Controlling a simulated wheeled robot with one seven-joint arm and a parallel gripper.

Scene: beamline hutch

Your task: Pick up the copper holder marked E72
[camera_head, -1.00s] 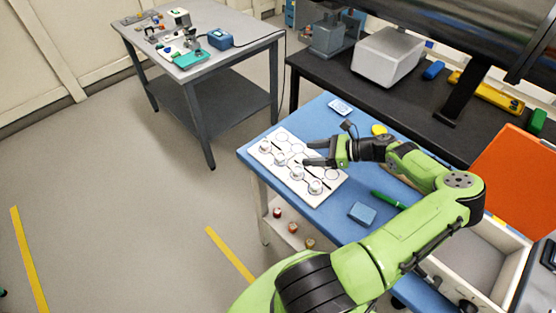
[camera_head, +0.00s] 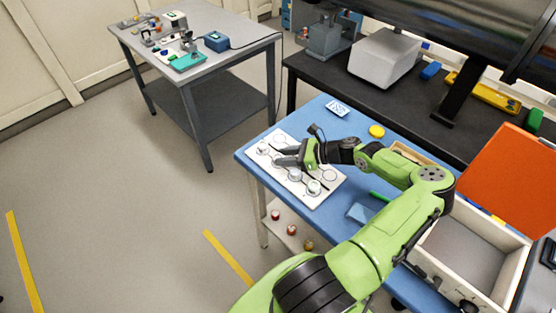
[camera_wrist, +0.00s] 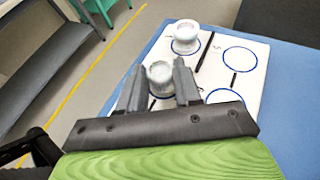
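Several small round holders with whitish tops stand on a white board (camera_head: 325,165) marked with circles. One holder (camera_head: 262,148) is at the far left corner, and others (camera_head: 295,174) (camera_head: 314,187) are nearer. My gripper (camera_head: 277,156) is low over the board's left half. In the wrist view my gripper (camera_wrist: 159,66) is open, with its fingers on either side of a holder (camera_wrist: 160,76); I cannot tell whether they touch it. Another holder (camera_wrist: 186,36) stands beyond. No E72 mark is readable, and copper colour is not clear on these.
An open box with an orange lid (camera_head: 508,180) is at right.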

